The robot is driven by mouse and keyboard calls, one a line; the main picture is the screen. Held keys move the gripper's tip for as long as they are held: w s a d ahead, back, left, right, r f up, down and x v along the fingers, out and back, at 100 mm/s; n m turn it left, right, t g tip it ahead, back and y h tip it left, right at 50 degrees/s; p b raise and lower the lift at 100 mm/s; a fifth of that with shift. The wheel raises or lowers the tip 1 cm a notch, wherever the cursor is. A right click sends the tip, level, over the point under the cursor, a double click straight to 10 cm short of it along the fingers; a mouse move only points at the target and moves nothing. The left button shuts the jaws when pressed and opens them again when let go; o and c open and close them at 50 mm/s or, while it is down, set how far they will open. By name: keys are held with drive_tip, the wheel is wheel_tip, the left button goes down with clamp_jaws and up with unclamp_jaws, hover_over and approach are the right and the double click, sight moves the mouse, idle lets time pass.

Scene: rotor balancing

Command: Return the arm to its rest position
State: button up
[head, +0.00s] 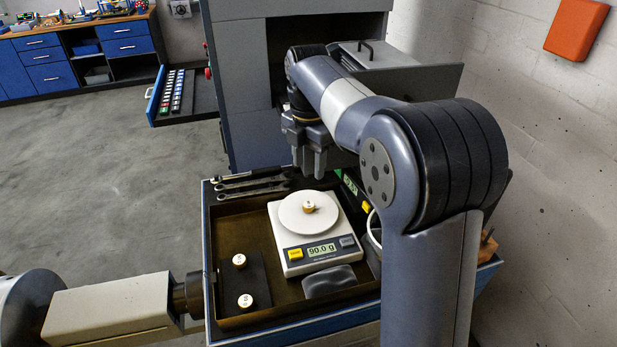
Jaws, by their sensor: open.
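My gripper (308,170) hangs from my arm with its fingers pointing down, above the back edge of the tray. It is open, and I see nothing between its fingers. Below and in front of it, a white scale (318,238) reads 90.0 g. A small brass weight with a white top (309,207) sits on the scale's round pan, apart from my gripper. My arm bends up and over from the right side of the picture.
A grey cabinet (240,80) with an open drawer (400,78) stands close behind my gripper.

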sight(309, 204)
drive_tip(key=shift+r, duration=0.45)
drive_tip(key=shift+f, duration=0.15)
wheel_tip(309, 204, down, 11)
drive_tip(key=shift+f+p, duration=0.2)
drive_tip(key=shift+p, duration=0.25)
drive_tip(key=shift+r, duration=1.7)
drive_tip(key=shift+f, duration=0.15)
